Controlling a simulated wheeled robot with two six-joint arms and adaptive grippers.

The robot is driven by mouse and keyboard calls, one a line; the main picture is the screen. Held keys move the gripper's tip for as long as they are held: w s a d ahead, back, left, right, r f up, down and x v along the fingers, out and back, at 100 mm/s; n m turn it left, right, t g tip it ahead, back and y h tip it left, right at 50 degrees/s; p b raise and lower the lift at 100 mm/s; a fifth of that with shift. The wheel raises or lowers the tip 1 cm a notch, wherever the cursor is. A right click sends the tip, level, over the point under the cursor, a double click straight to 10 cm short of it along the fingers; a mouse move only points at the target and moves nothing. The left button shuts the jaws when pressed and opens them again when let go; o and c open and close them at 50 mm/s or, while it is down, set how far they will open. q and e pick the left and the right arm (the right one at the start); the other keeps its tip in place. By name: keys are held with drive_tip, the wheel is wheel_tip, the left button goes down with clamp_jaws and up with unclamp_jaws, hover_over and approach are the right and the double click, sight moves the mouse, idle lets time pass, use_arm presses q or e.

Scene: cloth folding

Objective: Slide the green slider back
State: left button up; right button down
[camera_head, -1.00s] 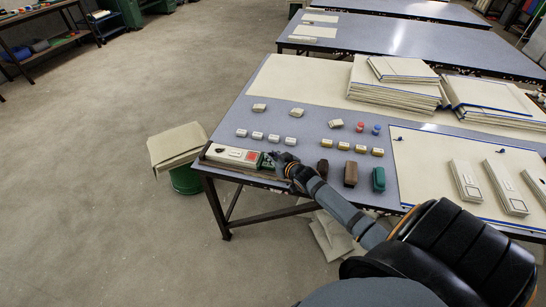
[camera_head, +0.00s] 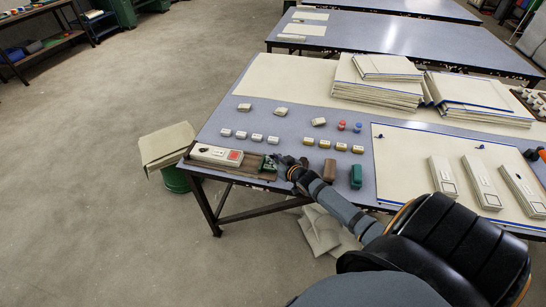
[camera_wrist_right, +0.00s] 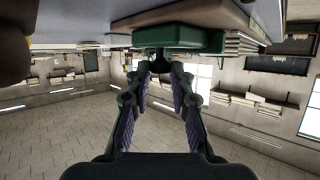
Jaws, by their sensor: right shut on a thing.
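The green slider (camera_head: 268,164) sits on a brown base strip (camera_head: 228,171) at the table's front left corner. A white block with a red square (camera_head: 213,154) is on the same strip, left of the slider, with bare brown strip between them. My right gripper (camera_head: 279,160) reaches in from the right to the slider's right end. In the right wrist view the green slider (camera_wrist_right: 180,38) is just beyond my fingers (camera_wrist_right: 160,68), which are closed on a small dark knob below it. The knob is partly hidden by the fingertips. My left gripper is not in view.
Brown and green blocks (camera_head: 355,176) stand on the table right of my right forearm. Rows of small white and yellow blocks (camera_head: 325,144) lie behind it. Stacked panels (camera_head: 375,80) are at the back. A black and orange item (camera_head: 536,153) shows at the right edge.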

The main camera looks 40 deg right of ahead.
drive_tip(key=shift+d+f, duration=0.15)
drive_tip(key=c, duration=1.4)
unclamp_jaws()
drive_tip(key=shift+o, duration=0.9)
drive_tip(key=shift+s+d, duration=0.1)
drive_tip(key=shift+s, duration=0.1)
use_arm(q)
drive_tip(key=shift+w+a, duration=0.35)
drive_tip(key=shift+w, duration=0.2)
use_arm(e)
drive_tip(key=v, duration=1.2)
